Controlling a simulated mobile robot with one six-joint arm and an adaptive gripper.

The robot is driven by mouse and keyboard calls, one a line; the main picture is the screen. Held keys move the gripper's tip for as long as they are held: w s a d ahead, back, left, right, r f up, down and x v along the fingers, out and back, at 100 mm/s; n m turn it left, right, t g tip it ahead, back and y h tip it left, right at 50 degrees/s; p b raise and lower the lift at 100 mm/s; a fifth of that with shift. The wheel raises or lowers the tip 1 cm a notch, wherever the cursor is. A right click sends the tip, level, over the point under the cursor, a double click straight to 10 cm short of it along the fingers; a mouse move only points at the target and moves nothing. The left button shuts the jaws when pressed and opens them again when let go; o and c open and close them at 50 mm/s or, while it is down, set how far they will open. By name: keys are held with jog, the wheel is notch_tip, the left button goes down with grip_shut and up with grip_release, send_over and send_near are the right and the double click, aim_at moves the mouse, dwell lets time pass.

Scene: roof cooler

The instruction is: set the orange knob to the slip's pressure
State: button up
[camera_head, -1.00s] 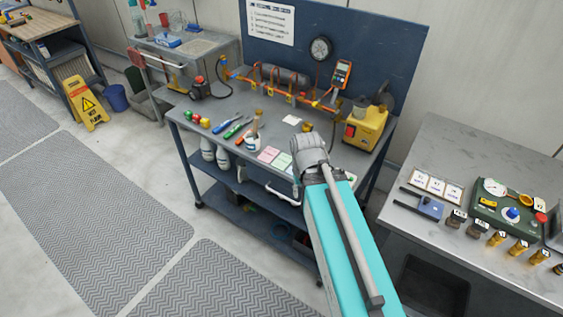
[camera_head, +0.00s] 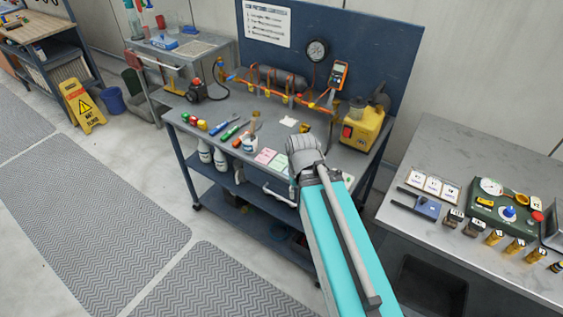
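A small orange-yellow knob (camera_head: 522,199) sits on a dark green panel box (camera_head: 483,206) on the right counter. A round white dial (camera_head: 491,186) and a blue knob (camera_head: 509,212) are on the same box. The knob's setting and the dial reading are too small to read. A pale slip (camera_head: 289,121) lies on the blue bench, and pink and green notes (camera_head: 266,156) lie near its front edge. Which one is the slip I cannot tell, and no writing is legible. My arm reaches over the bench's front edge, left of the green box. My gripper is hidden beyond the wrist.
The blue bench (camera_head: 213,107) carries copper pipework (camera_head: 289,97), a yellow pump (camera_head: 363,127), a meter (camera_head: 338,73) and hand tools. White cards (camera_head: 433,186), a blue device (camera_head: 428,208) and small brass parts (camera_head: 515,246) lie on the right counter.

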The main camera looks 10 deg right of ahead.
dwell(0.4)
jog(key=shift+o, duration=1.2)
jog(key=shift+a, duration=0.15)
